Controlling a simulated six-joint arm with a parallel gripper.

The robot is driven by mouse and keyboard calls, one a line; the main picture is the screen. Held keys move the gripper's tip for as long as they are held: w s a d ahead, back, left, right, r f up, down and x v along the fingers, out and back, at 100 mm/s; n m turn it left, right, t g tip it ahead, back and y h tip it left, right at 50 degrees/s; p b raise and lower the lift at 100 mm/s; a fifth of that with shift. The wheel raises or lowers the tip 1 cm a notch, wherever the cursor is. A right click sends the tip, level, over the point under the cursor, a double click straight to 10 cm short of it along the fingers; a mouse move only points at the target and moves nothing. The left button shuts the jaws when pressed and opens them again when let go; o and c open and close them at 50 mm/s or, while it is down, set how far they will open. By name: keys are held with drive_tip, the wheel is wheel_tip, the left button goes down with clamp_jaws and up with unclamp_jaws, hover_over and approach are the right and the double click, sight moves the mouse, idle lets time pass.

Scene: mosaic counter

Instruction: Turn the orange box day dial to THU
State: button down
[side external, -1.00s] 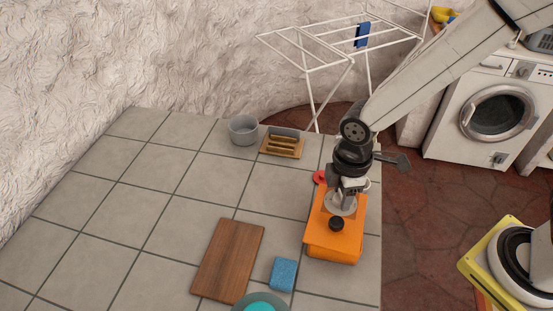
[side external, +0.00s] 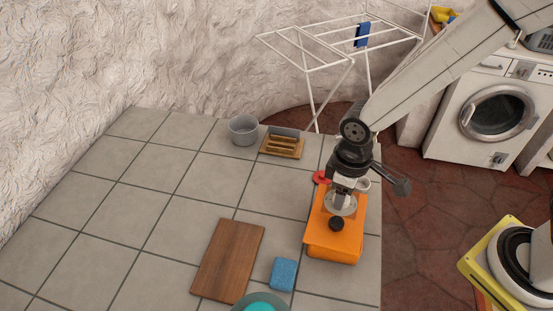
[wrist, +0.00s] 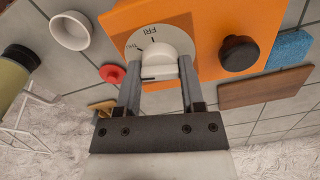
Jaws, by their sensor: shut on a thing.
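The orange box (side external: 335,245) stands near the right edge of the tiled counter; it also fills the top of the wrist view (wrist: 205,22). On its top is a pale round day dial (side external: 341,204) with a white raised knob (wrist: 158,62). In the wrist view, FRI shows on the dial's far edge beside a short dark mark, and THU shows to its left. My gripper (wrist: 158,80) is shut on the knob, one finger on each side. The fingers and knob hide the near part of the dial. A black knob (side external: 336,224) also stands on the box.
A red object (side external: 321,177) and a white cup (wrist: 70,30) are close behind the box. A blue sponge (side external: 283,274) and wooden board (side external: 228,261) lie to the left. A grey pot (side external: 243,130) and wooden rack (side external: 283,146) stand farther back. The counter's left is clear.

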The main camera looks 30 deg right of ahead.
drive_tip(key=shift+m, duration=3.1)
drive_tip(key=shift+c, duration=0.9)
unclamp_jaws()
drive_tip(key=shift+r, duration=0.15)
drive_tip(key=shift+r, duration=3.75)
drive_tip(key=s+d+f+t, duration=0.1)
drive_tip(key=d, duration=0.6)
drive_tip(key=s+d+f+t, duration=0.1)
drive_tip(key=d+f, duration=0.1)
drive_tip(key=d, duration=0.5)
drive_tip(key=shift+f+t, duration=0.25)
drive_tip(key=shift+t, duration=0.05)
